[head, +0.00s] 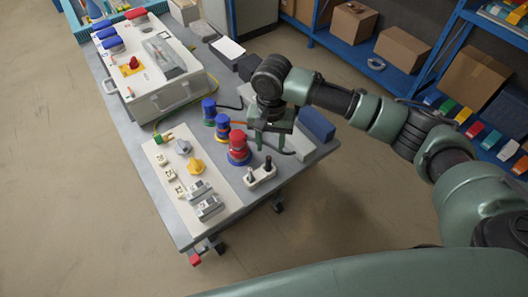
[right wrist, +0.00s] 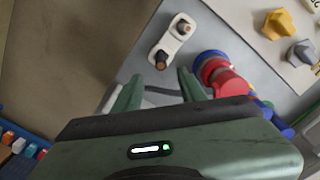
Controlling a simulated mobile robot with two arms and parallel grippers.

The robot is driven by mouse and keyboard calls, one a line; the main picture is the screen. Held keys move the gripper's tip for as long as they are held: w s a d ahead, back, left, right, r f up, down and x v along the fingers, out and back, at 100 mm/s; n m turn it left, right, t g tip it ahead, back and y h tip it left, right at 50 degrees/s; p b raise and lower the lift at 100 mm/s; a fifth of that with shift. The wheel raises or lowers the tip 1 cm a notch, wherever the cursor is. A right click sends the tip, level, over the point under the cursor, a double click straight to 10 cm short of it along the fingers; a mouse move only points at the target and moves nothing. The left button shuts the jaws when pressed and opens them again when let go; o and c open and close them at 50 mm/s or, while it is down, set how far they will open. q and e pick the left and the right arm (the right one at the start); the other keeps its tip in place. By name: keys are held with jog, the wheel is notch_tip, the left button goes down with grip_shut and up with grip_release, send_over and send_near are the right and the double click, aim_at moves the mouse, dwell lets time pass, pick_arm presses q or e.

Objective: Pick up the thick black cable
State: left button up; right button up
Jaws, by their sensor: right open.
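A thick black cable (right wrist: 165,91) runs from the red-and-blue plug (right wrist: 215,75) across the grey table, between the fingers of my right gripper (right wrist: 160,80) in the right wrist view. In the head view the same cable (head: 288,152) shows beside the red plug (head: 238,147), partly hidden by the gripper. My right gripper (head: 270,143) is open, pointing down over the table's right side, one finger on each side of the cable. I cannot tell its exact height above the cable. My left gripper is not in view.
A white double-terminal block (head: 261,175) stands just in front of the gripper. Blue plugs (head: 216,118) with a thinner black cable stand to the left. A white panel (head: 185,180) holds switches and sockets. A large white box (head: 155,70) is behind; a blue block (head: 317,125) lies right.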

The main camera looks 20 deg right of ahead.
aim_at(269, 158)
jog(key=shift+f, duration=0.5)
jog(key=f, duration=0.1)
jog(key=f+p, duration=0.1)
jog(key=s+f+p, duration=0.1)
jog(key=shift+a+f, duration=0.25)
jog(key=shift+f, duration=0.1)
jog(key=shift+w+f, duration=0.2)
jog(key=shift+f, duration=1.1)
grip_shut()
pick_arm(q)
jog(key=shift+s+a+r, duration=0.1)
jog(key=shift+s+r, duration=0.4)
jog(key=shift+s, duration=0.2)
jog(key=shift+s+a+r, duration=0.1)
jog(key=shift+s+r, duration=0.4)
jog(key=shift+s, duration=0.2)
